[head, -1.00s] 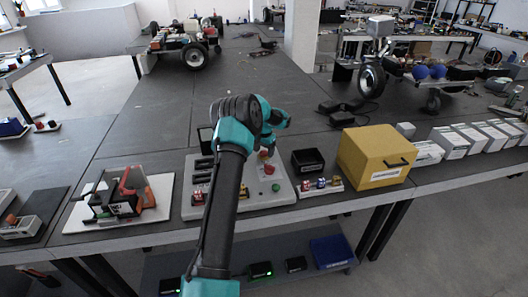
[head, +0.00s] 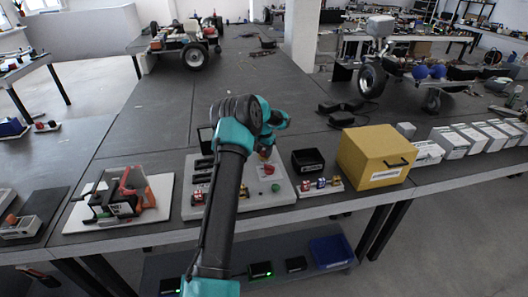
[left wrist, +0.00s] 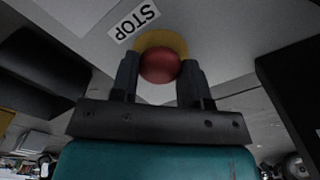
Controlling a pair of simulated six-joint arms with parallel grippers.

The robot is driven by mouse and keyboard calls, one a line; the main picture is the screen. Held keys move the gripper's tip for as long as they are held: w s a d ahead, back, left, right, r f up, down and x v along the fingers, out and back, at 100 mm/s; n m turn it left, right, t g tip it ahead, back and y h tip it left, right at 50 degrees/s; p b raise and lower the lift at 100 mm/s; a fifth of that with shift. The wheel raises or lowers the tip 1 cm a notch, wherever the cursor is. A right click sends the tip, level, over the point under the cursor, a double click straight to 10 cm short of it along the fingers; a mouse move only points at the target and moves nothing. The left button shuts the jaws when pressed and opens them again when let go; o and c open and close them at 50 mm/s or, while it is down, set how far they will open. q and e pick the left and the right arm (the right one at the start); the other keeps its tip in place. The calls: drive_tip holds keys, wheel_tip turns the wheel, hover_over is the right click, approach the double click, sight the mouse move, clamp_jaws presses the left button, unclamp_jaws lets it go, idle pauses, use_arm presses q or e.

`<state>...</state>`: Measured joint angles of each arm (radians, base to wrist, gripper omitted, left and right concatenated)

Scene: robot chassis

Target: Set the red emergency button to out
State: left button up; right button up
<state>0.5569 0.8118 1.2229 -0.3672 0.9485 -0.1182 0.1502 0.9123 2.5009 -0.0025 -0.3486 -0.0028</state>
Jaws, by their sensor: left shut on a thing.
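In the head view the red button (head: 270,168) shows on the grey control panel (head: 262,202), partly hidden by my left arm. My left gripper (left wrist: 159,72) has one finger on each side of the button and is shut on it. In the head view the gripper is mostly hidden behind its own wrist. My right gripper is not in view.
A green button (head: 276,188) lies near the red one on the panel. A black box (head: 308,160), a row of small coloured parts (head: 320,184) and a yellow box (head: 374,156) stand to the right. A white board with a device (head: 122,196) is at the left.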

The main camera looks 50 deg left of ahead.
sight(264, 152)
use_arm(q)
drive_tip(key=shift+r, duration=0.8)
clamp_jaws()
drive_tip(key=o, duration=1.2)
unclamp_jaws()
wheel_tip(264, 152, up, 18)
drive_tip(key=shift+f, duration=0.25)
